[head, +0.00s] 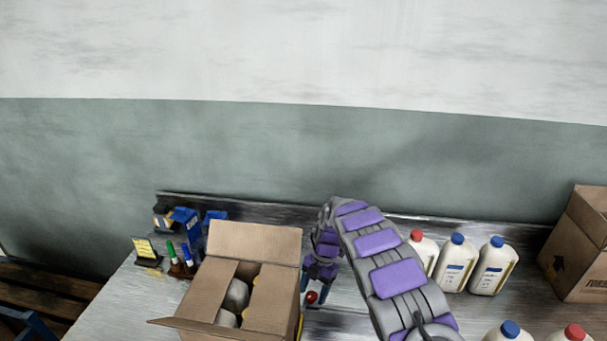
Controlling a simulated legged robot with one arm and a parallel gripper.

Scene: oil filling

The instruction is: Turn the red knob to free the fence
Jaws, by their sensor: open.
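The red knob (311,297) is a small red ball shape just right of the open cardboard box. My gripper (314,286) hangs down from the purple and grey arm, with its fingertips close to the knob. It is open. I cannot tell whether the fingers touch the knob. A thin, dark metal edge (338,312) runs to the right of the knob; I cannot tell whether it is the fence. The arm covers part of the table behind and to the right.
The open cardboard box (253,240) holding pale bottles stands close on the left. White bottles with blue and red caps (456,265) stand to the right, with another box (583,250) at far right. Markers (186,254) and blue items (187,222) sit at the back left.

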